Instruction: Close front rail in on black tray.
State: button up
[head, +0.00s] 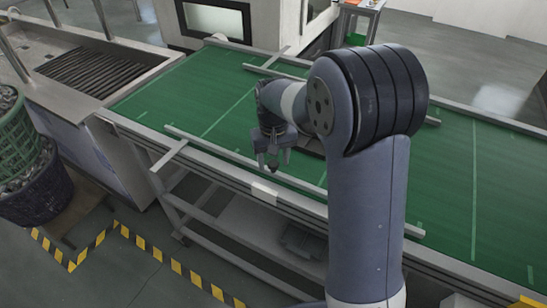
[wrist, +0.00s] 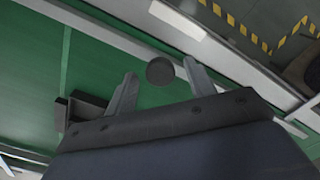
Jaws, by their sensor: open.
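The front rail (head: 215,150) is a long pale bar along the near side of the green belt, with a short crosswise arm (head: 169,157) at its left end. My gripper (head: 273,166) is open above the belt at this rail, pointing down. A dark round knob (wrist: 160,71) shows between its fingers in the wrist view; I cannot tell whether they touch it. A dark shape (head: 312,144), perhaps the black tray, shows behind my gripper, mostly hidden by my arm. A black block (wrist: 86,108) shows beside the left finger in the wrist view.
A back rail (head: 262,71) lies along the far side of the green belt (head: 195,88). A steel sink (head: 90,72) and a green basket (head: 18,140) stand at the left. Yellow-black tape (head: 150,245) marks the floor in front. The belt's left part is clear.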

jog(key=shift+c, duration=0.4)
grip_shut()
